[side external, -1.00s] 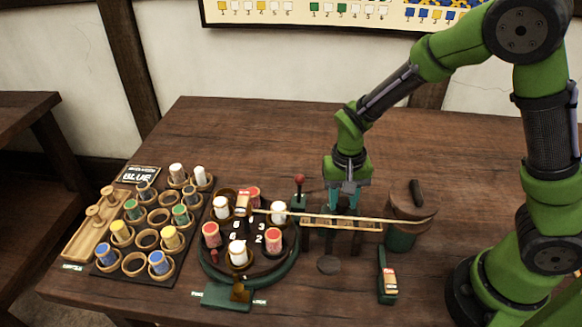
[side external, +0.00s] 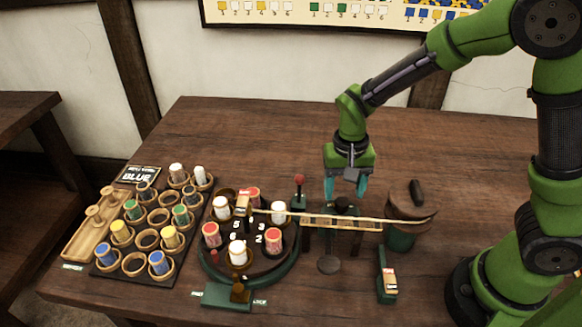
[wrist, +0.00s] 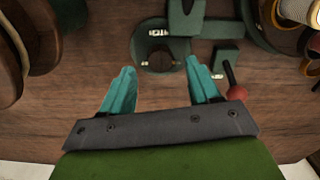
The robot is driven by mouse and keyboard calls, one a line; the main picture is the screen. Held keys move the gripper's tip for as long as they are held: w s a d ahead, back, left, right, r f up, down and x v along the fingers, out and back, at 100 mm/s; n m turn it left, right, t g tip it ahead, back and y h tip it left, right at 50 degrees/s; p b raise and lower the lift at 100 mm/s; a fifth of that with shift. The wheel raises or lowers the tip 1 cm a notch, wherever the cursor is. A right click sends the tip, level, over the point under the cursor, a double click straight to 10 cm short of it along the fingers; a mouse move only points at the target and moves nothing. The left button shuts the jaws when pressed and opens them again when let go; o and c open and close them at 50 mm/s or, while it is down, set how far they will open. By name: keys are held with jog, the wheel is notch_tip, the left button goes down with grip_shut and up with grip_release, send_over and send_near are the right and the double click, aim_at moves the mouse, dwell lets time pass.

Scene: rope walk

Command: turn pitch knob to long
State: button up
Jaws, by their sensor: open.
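The pitch knob (side external: 343,204) looks like a small dark round knob behind the rope rail in the side view, partly hidden by the rail. In the wrist view a dark round knob (wrist: 161,60) sits on a green base, with a small white label above it. Its setting is too small to read. My gripper (side external: 346,192) has teal fingers, spread apart and empty, above the knob in the side view. In the wrist view the knob shows between and beyond the fingertips of my gripper (wrist: 162,72), with no contact visible.
A red-ball lever (side external: 300,183) stands left of my gripper. The rope (side external: 350,223) runs along the rail from the bobbin turntable (side external: 212,273) to the drum (side external: 402,236) at right. A bobbin rack (side external: 103,269) stands at far left. The table behind is clear.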

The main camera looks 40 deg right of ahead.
aim_at(340, 202)
notch_tip(340, 202, up, 14)
jog(key=shift+f, duration=0.2)
jog(key=s+d+r+n+t+y, duration=0.1)
jog(key=s+r+t, duration=0.1)
jog(key=s, duration=0.3)
jog(key=s+d+r+n+t+y, duration=0.1)
jog(key=s+r+n+t, duration=0.1)
jog(key=s+t, duration=0.3)
jog(key=shift+s+d+r, duration=0.25)
jog(key=shift+s+r, duration=0.05)
jog(key=shift+s, duration=0.2)
